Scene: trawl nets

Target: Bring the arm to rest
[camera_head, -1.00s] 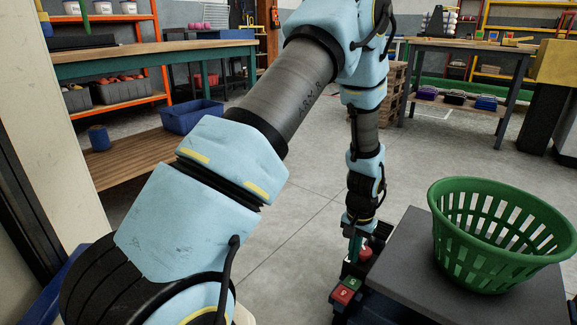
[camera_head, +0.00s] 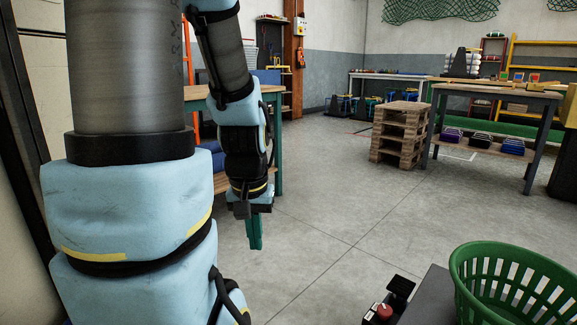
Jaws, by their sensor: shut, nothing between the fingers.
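My arm stands raised on the left of the head view, with its forearm and wrist hanging down near the picture's middle. My gripper (camera_head: 255,232) points straight down, its green fingers together and empty. It hangs in front of the grey floor, apart from the green basket and the workbenches. The upper part of my arm runs out of the top of the picture.
A green slatted basket (camera_head: 468,290) stands on a dark grey surface (camera_head: 428,300) at lower right. A red button (camera_head: 384,311) is beside it. A pallet stack (camera_head: 401,135) and a workbench (camera_head: 497,91) stand farther back. The floor (camera_head: 345,205) between is clear.

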